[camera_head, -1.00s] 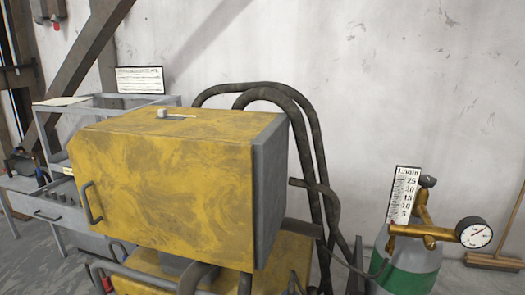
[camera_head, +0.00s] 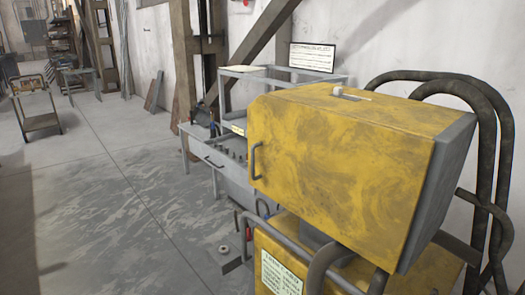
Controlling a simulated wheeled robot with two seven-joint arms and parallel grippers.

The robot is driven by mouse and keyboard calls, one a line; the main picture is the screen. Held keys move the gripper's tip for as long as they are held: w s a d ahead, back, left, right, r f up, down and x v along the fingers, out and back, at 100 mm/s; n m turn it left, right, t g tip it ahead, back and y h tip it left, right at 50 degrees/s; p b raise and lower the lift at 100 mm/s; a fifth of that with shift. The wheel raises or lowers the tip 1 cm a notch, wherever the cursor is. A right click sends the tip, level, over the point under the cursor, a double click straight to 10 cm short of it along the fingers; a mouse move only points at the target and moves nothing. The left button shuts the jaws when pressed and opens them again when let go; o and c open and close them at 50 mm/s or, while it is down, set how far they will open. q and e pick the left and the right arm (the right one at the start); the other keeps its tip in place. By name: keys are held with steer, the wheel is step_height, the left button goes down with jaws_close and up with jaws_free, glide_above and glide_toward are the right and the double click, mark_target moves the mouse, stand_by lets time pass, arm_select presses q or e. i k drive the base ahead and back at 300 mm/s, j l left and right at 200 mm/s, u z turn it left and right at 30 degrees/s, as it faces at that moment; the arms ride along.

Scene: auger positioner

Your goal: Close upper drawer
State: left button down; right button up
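A grey drawer front with a dark bar handle (camera_head: 213,162) shows on the grey workbench (camera_head: 187,150), left of the yellow box. Small dark pieces (camera_head: 232,148) stand in a row behind the drawer front. I cannot tell how far the drawer is pulled out, as the yellow box hides its right side. Neither of my grippers is in view.
The large yellow machine box (camera_head: 340,165), with a handle on its front, blocks the near right. Its yellow base (camera_head: 290,250) has bent grey rails. A small cart (camera_head: 38,110) stands far left. The concrete floor (camera_head: 110,200) at left is clear.

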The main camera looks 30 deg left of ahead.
mark_target(232, 164)
steer(key=u, duration=1.4)
steer(key=z, duration=0.5)
steer(key=i+j+z, duration=0.25)
steer(key=z, duration=0.2)
steer(key=i+j+z, duration=0.2)
steer(key=j+z, duration=0.25)
steer(key=i+j+z, duration=0.15)
steer(key=j, duration=0.3)
steer(key=i+j+z, duration=0.1)
steer(key=j, duration=0.4)
steer(key=i+j+z, duration=0.15)
steer(key=j, duration=0.35)
steer(key=i+j+z, duration=0.1)
steer(key=j, duration=0.4)
steer(key=i+j, duration=0.1)
steer(key=j, duration=0.5)
steer(key=i+j, duration=0.1)
steer(key=j, duration=0.5)
steer(key=i+j, duration=0.1)
steer(key=j, duration=0.5)
